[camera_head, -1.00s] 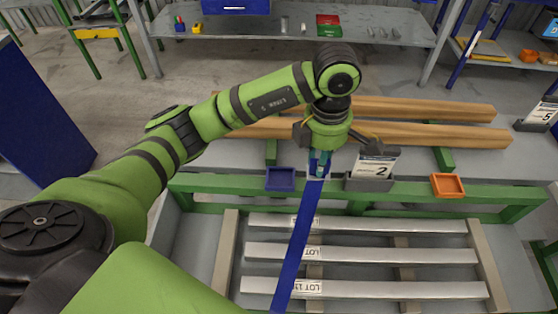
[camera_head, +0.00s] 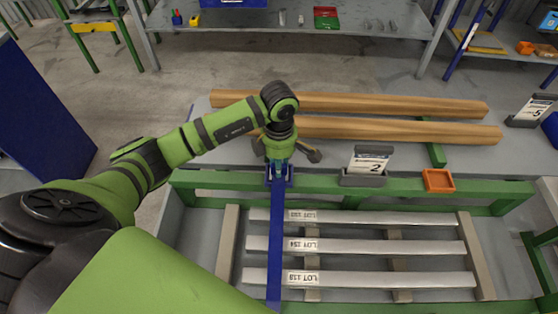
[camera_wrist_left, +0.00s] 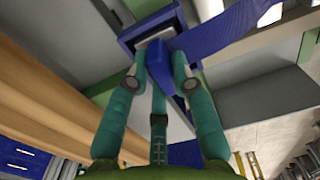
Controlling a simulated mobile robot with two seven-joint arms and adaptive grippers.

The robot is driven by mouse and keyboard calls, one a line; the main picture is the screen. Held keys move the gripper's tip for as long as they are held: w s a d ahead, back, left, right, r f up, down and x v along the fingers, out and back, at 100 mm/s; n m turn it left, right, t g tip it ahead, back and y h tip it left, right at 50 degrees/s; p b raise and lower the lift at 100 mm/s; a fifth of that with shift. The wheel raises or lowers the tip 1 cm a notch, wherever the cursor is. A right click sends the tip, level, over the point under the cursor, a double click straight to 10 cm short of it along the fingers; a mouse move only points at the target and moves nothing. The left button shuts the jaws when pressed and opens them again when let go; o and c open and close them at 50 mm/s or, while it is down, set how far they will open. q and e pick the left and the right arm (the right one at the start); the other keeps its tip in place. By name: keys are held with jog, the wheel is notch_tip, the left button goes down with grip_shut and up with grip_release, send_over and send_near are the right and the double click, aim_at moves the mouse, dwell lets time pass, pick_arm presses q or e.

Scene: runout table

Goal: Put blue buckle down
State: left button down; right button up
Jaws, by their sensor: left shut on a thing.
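The blue buckle (camera_wrist_left: 167,62) is between the teal fingers of my left gripper (camera_wrist_left: 160,84) in the left wrist view. My left gripper (camera_head: 279,167) is shut on it, and in the head view the fingers mostly hide it. A long blue strap (camera_head: 275,235) runs from there toward me across the frame. A small blue tray (camera_head: 291,178) is right at the fingertips, mostly hidden in the head view. In the left wrist view the tray (camera_wrist_left: 126,43) lies just beyond the buckle; I cannot tell whether they touch. My right gripper is not in view.
Two wooden beams (camera_head: 400,130) lie behind the gripper. A sign marked 2 (camera_head: 370,162) and an orange tray (camera_head: 438,180) stand to the right along the green rail (camera_head: 335,185). Several labelled grey bars (camera_head: 390,246) lie in front.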

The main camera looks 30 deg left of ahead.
pick_arm(q)
jog(key=shift+f, duration=0.15)
jog(key=c, duration=1.1)
grip_release()
jog(key=shift+o, duration=0.2)
jog(key=shift+r, duration=0.3)
jog(key=shift+w+r, duration=0.1)
jog(key=shift+r, duration=0.25)
notch_tip(320, 180, up, 11)
jog(key=b, duration=0.3)
